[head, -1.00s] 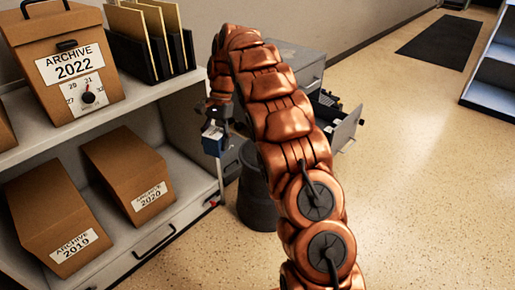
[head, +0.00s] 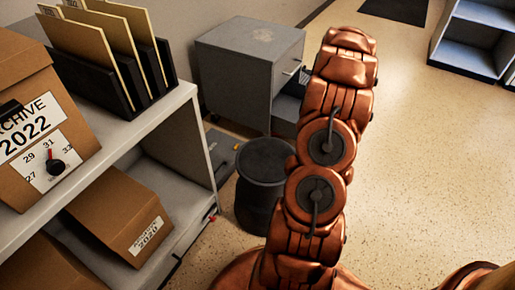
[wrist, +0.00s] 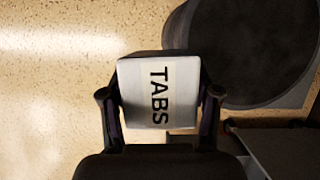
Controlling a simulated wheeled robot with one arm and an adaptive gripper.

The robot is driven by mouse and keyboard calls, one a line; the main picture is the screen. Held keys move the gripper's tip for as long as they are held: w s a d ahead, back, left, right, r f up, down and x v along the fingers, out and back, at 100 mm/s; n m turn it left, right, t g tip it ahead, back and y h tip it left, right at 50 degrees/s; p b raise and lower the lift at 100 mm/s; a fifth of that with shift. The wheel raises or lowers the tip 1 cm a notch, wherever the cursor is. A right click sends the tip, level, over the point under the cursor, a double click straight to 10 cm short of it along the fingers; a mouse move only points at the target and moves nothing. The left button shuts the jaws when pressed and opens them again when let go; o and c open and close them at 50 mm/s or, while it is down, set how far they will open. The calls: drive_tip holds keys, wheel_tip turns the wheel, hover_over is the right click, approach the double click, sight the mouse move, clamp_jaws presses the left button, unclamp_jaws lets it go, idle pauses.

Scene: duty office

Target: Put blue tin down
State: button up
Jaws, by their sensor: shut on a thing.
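My gripper (wrist: 160,112) is shut on a small tin (wrist: 138,82) in the wrist view. The tin's near face is white and reads TABS; a finger stands at each side of it. Its blue colour barely shows in this view. The tin is held up over the speckled floor, with the dark round bin beyond it at the upper right. In the head view my copper arm hides both gripper and tin.
The black round bin (head: 264,180) stands between the shelf unit (head: 206,150) and a grey cabinet (head: 248,75) with an open drawer (head: 288,108). Archive boxes and a file rack (head: 100,70) fill the shelf. Floor on the right (head: 430,170) is clear.

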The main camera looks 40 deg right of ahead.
drive_tip(key=shift+f, duration=0.1)
drive_tip(key=w+a+b, duration=0.1)
drive_tip(key=w+a, duration=0.1)
drive_tip(key=w, duration=0.2)
drive_tip(key=w+a+f+b, duration=0.1)
drive_tip(key=w+a, duration=0.2)
drive_tip(key=w, duration=0.1)
drive_tip(key=w+a+b, duration=0.1)
drive_tip(key=w+a, duration=0.2)
drive_tip(key=w, duration=0.2)
drive_tip(key=shift+f, duration=0.25)
drive_tip(key=shift+w+a+f+b, duration=0.15)
drive_tip(key=shift+f+b, duration=0.75)
drive_tip(key=shift+f, duration=0.8)
drive_tip(key=shift+f, duration=0.1)
drive_tip(key=o, duration=1.3)
drive_tip(key=shift+c, duration=0.2)
drive_tip(key=p+v, duration=0.3)
drive_tip(key=v, duration=0.9)
